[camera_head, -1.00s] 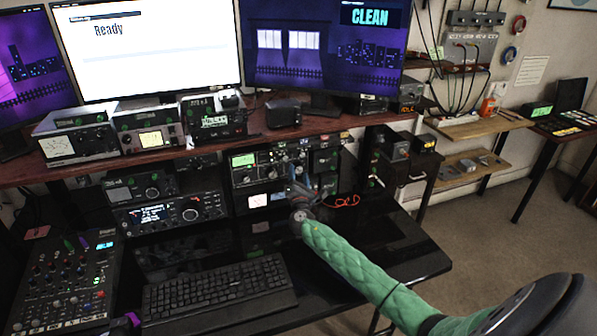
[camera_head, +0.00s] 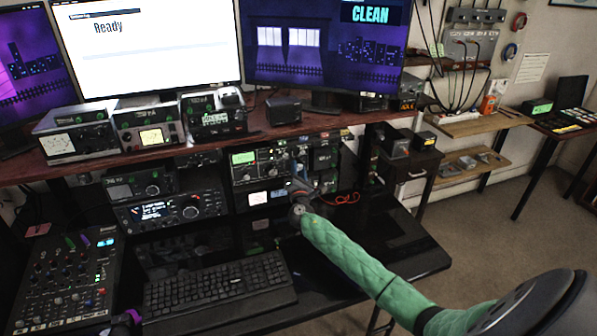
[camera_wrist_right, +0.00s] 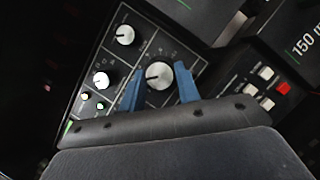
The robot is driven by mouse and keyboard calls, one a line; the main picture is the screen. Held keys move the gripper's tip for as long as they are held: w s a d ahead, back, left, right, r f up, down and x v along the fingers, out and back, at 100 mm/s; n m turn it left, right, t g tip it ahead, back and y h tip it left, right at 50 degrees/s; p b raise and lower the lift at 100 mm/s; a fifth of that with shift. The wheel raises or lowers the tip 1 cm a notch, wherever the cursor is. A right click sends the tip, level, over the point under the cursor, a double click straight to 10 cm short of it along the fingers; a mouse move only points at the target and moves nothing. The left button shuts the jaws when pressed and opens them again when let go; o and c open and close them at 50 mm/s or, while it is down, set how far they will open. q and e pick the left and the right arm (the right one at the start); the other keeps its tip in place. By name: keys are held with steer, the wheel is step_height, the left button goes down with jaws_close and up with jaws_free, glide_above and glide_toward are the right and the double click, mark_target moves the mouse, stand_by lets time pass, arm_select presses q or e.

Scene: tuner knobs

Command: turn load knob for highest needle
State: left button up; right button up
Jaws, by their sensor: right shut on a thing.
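My right gripper (camera_wrist_right: 160,88) has its blue fingers on either side of a round silver-faced knob (camera_wrist_right: 158,75) with a dark skirt, in the right wrist view. It is shut on this knob; the label is too small to read. Two smaller knobs (camera_wrist_right: 124,36) (camera_wrist_right: 101,80) sit left of it on the same dark panel. In the head view my right gripper (camera_head: 299,186) is at the front of a radio unit (camera_head: 268,166) with a green display, hiding part of it.
Buttons (camera_wrist_right: 266,73) and a red button (camera_wrist_right: 283,88) are right of the gripper. A keyboard (camera_head: 220,290) and mixer (camera_head: 65,270) occupy the desk. A shelf (camera_head: 300,130) with several units runs above. A monitor reads "Ready", another "CLEAN".

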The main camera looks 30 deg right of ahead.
arm_select(q)
step_height(320, 180, up, 8)
steer(key=w+b, duration=0.1)
steer(key=shift+w+d+b, duration=0.15)
steer(key=shift+d+b, duration=0.2)
steer(key=shift+d, duration=0.05)
arm_select(e)
steer(key=m+g, duration=0.1)
steer(key=m, duration=0.2)
steer(key=m+g+h, duration=0.1)
steer(key=m+g, duration=0.1)
steer(key=m, duration=0.2)
steer(key=shift+r+m, duration=0.2)
steer(key=shift+m, duration=0.1)
arm_select(q)
steer(key=shift+f, duration=0.2)
arm_select(e)
steer(key=o, duration=1)
steer(key=shift+c, duration=0.2)
steer(key=shift+a, duration=0.1)
